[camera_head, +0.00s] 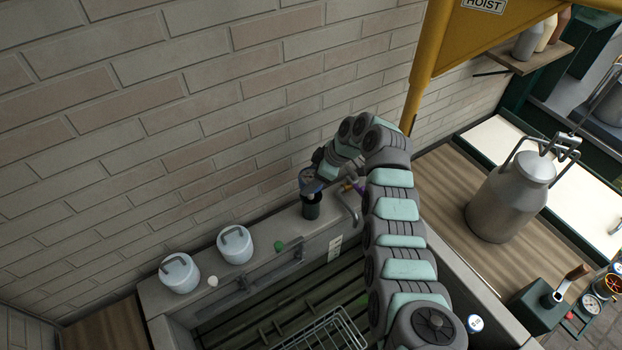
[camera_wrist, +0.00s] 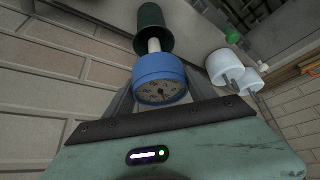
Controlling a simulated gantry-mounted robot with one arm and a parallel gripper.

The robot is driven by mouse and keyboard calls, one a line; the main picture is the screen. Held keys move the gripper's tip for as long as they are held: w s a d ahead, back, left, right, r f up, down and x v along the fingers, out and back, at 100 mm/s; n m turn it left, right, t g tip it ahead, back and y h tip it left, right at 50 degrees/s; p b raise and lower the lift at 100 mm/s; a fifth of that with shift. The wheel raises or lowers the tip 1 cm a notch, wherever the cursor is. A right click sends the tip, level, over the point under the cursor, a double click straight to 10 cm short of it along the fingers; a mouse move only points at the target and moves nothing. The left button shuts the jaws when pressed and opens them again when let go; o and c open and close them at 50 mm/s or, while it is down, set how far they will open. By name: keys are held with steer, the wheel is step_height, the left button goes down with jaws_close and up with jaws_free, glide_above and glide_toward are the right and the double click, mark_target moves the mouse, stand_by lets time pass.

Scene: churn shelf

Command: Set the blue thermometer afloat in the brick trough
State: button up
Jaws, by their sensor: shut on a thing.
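The blue thermometer has a round dial head (camera_wrist: 163,80) and a pale stem (camera_wrist: 153,46). My gripper (camera_head: 313,176) is shut on the blue head, which shows only as a small patch in the head view. The stem points to a dark green cup (camera_wrist: 152,22), also in the head view (camera_head: 311,209), standing on the ledge by the brick wall. I cannot tell how far the stem is inside the cup. The trough's grey rim (camera_head: 302,232) runs just in front, with dark slats inside.
A wire rack (camera_head: 325,332) sits in the trough. A metal milk can (camera_head: 508,200) stands right of my arm, below the yellow hoist (camera_head: 490,28).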

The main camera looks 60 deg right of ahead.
steer(key=shift+r+p, duration=1.95)
steer(key=shift+r, duration=0.3)
steer(key=shift+f, duration=0.1)
